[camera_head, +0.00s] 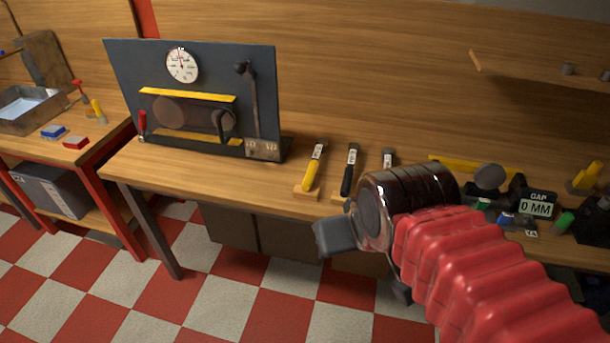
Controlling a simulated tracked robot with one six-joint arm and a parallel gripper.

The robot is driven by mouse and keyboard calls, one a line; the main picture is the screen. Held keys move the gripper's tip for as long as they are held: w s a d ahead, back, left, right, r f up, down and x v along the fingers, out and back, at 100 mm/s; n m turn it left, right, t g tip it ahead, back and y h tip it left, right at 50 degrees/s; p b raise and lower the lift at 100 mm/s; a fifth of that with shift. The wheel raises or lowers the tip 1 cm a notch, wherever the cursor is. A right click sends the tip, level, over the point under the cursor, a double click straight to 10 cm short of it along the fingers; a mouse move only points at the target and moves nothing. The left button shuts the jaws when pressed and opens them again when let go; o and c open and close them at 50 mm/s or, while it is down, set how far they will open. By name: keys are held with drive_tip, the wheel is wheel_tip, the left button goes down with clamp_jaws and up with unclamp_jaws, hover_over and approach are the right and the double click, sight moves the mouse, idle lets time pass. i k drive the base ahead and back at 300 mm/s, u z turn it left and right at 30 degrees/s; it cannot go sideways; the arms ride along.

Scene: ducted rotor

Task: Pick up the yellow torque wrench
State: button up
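The yellow torque wrench (312,172) has a yellow grip and a black and silver upper end. It rests on a small wooden block at the front of the wooden workbench (215,180). A black-gripped wrench (349,172) rests to its right. A third similar tool (388,157) is farther right, its lower part hidden behind my arm. My gripper (368,262) is in front of the bench edge, to the lower right of the yellow wrench and apart from it. Its two grey fingers are spread apart with nothing seen between them.
A dark panel (120,75) with a dial, yellow bars and a lever stands on the bench at left. A gap display (537,204) and several small parts crowd the right. A shelf (520,72) juts from the wall at upper right. Checkered floor lies in front.

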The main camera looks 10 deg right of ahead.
sight(322, 143)
drive_tip(key=u, duration=0.4)
drive_tip(key=k, duration=1)
drive_tip(key=u, duration=0.7)
drive_tip(key=i, duration=2.05)
drive_tip(key=z, duration=1)
drive_tip(key=i, duration=0.65)
drive_tip(key=z, duration=0.5)
